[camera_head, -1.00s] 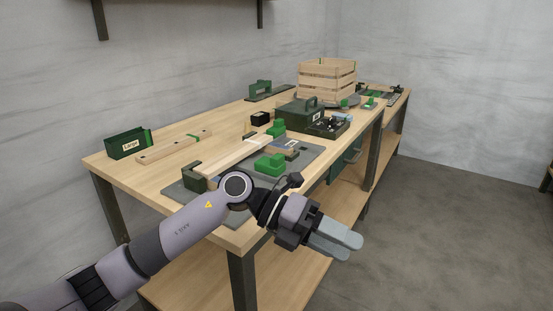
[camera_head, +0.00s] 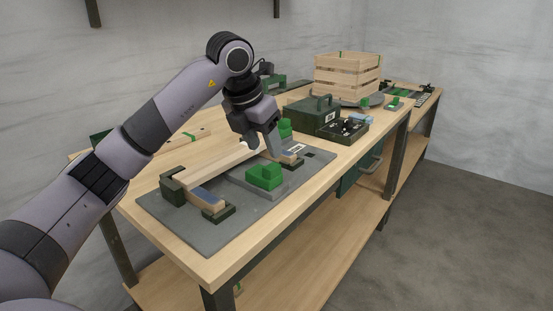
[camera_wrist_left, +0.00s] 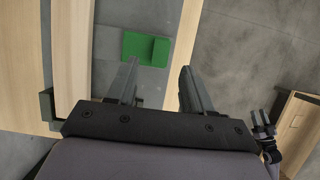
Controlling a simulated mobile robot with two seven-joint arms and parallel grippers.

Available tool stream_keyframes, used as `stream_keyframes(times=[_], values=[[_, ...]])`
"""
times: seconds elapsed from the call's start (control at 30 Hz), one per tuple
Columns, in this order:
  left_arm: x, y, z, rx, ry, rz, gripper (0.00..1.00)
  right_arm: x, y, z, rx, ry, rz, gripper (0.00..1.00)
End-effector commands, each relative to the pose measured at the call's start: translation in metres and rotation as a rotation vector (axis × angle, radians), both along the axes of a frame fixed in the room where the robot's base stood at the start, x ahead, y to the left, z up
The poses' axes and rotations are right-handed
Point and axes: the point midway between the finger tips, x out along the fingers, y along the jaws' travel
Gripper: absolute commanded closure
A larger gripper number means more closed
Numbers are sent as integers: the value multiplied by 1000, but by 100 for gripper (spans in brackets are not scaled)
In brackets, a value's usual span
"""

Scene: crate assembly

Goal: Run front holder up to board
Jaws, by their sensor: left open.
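A green front holder (camera_head: 265,176) sits on a grey slide plate on the fixture mat, at the near side of the pale wooden board (camera_head: 218,164). A gap shows between them. In the left wrist view the green holder (camera_wrist_left: 146,48) lies just ahead of the fingertips, with the board (camera_wrist_left: 72,50) to its left, apart from it. My left gripper (camera_head: 262,146) points down above the fixture, just behind and above the holder in the head view. Its jaws (camera_wrist_left: 160,68) are open and empty. My right gripper is not in view.
Dark green end stops (camera_head: 173,186) stand at the board's left end. Another green block (camera_head: 285,128) is behind my gripper. A dark green toolbox (camera_head: 311,116), a black parts tray (camera_head: 343,130) and a wooden crate (camera_head: 346,75) stand farther right. The table's front edge is close to the fixture.

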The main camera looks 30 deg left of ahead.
Motion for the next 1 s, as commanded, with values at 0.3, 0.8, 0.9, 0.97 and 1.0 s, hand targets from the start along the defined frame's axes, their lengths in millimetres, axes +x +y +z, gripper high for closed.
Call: stream_keyframes(times=[0.3,0.8,0.9,0.97,1.0], values=[[18,-2,-46,-2,4,-3,49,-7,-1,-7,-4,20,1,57],[23,-3,-58,-2,1,-4,68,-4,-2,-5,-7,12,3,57],[23,-3,-58,-2,1,-4,100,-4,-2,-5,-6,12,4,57],[23,-3,-58,-2,1,-4,100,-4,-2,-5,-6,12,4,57],[23,-3,-58,-2,1,-4,100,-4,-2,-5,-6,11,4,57]])
